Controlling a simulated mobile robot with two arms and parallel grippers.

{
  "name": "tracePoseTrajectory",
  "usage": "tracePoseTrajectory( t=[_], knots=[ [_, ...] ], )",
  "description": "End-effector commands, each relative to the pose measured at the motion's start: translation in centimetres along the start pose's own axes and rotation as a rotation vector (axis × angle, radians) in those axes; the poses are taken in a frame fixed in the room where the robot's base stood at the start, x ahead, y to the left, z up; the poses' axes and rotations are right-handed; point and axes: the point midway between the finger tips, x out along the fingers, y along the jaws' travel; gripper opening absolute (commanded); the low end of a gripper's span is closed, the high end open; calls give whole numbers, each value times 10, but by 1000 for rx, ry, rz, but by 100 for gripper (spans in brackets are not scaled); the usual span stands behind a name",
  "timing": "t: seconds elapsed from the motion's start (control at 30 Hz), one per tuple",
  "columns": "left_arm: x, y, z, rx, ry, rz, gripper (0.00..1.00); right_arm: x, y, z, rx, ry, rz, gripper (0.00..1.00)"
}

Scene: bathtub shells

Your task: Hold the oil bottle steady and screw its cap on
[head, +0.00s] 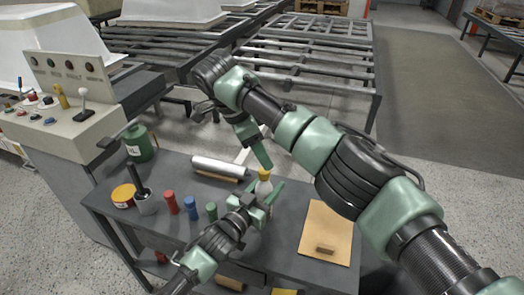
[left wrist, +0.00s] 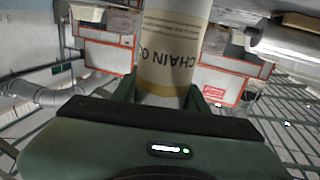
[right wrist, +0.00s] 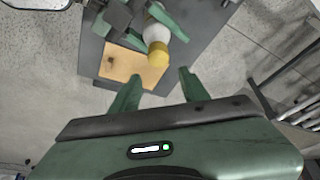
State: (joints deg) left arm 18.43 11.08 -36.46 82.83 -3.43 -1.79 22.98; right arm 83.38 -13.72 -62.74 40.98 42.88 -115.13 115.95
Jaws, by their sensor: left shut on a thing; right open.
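The oil bottle (head: 263,187) is pale with a yellow cap (head: 264,174) at its top. My left gripper (head: 260,198) is shut on its body, over the table. In the left wrist view the bottle (left wrist: 172,50) fills the space between the fingers, its label reading "CHAIN O". My right gripper (head: 266,164) is open, fingers pointing down, just above the cap. In the right wrist view the cap (right wrist: 158,54) lies just beyond the open fingertips, with no finger closed on it. The cap sits on the bottle's mouth; I cannot tell how tightly.
The dark table (head: 285,250) also holds a tan board (head: 327,228), a silver roll (head: 218,167), a green can (head: 139,143), a grey cup (head: 146,204), an orange-yellow tin (head: 123,195) and red (head: 171,202), blue (head: 191,208) and green (head: 211,211) small items. A control console (head: 70,125) stands at left.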

Motion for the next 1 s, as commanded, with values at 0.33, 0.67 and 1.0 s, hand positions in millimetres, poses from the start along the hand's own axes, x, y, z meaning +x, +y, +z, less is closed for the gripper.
tracePoseTrajectory(
  t=[0.33,0.67,1.0],
  knots=[
    [0,0,0,0,-1,-1,0,-2,-2,-4,-630,-64,-24,45],
    [0,0,0,1,-1,-1,0,-6,-3,-9,-1480,-123,-121,45],
    [0,0,0,1,-1,-1,0,-12,-2,-13,-2346,-112,-300,45]
  ],
)
